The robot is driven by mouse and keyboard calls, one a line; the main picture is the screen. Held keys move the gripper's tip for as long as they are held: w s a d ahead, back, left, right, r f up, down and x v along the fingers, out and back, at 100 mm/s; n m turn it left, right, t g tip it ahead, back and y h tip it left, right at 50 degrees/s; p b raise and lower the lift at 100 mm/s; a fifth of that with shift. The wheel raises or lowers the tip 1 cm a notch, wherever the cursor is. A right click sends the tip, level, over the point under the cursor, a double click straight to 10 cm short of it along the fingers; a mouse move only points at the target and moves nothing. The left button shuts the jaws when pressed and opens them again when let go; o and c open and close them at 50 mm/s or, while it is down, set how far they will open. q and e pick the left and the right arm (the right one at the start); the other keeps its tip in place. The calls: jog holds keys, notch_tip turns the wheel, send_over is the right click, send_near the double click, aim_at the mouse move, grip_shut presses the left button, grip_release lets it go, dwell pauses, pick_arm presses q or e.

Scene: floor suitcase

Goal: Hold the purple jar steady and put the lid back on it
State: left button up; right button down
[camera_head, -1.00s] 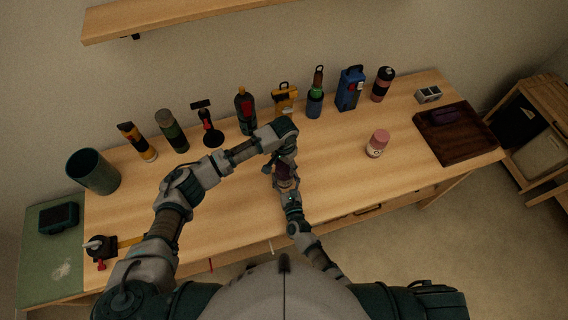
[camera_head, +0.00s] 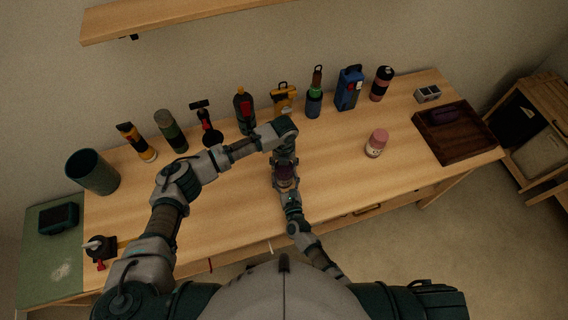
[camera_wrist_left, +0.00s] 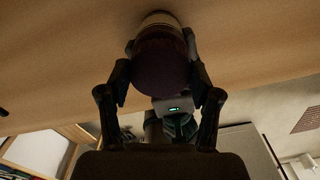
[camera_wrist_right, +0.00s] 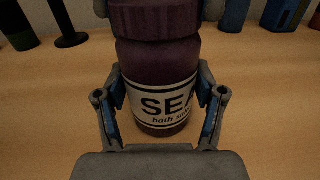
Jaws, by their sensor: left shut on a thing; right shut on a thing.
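The purple jar (camera_wrist_right: 160,70) stands upright on the table, with a white label reading "SEA" and "bath". It also shows, partly hidden, in the head view (camera_head: 286,172). My right gripper (camera_wrist_right: 162,95) is shut around the jar's body from the front. The dark purple lid (camera_wrist_right: 154,20) is at the jar's mouth with no clear gap below it; whether it is threaded on cannot be told. My left gripper (camera_wrist_left: 162,80) comes from above, its fingers on either side of the lid, shut on it. The lid (camera_wrist_left: 162,65) fills the space between those fingers in the left wrist view.
A pink-lidded jar (camera_head: 376,143) stands to the right, before a dark wooden tray (camera_head: 440,150). Several bottles and tools line the back of the table, including a blue carton (camera_head: 349,88). A dark green cup (camera_head: 93,172) stands at the left. The table front is mostly clear.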

pick_arm(q)
jog(key=o, duration=0.8)
jog(key=shift+c, duration=0.2)
pick_arm(e)
jog(key=shift+s+f, duration=0.1)
pick_arm(q)
jog(key=shift+r, duration=0.15)
jog(key=shift+r, duration=2.15)
jog(key=shift+c, duration=0.4)
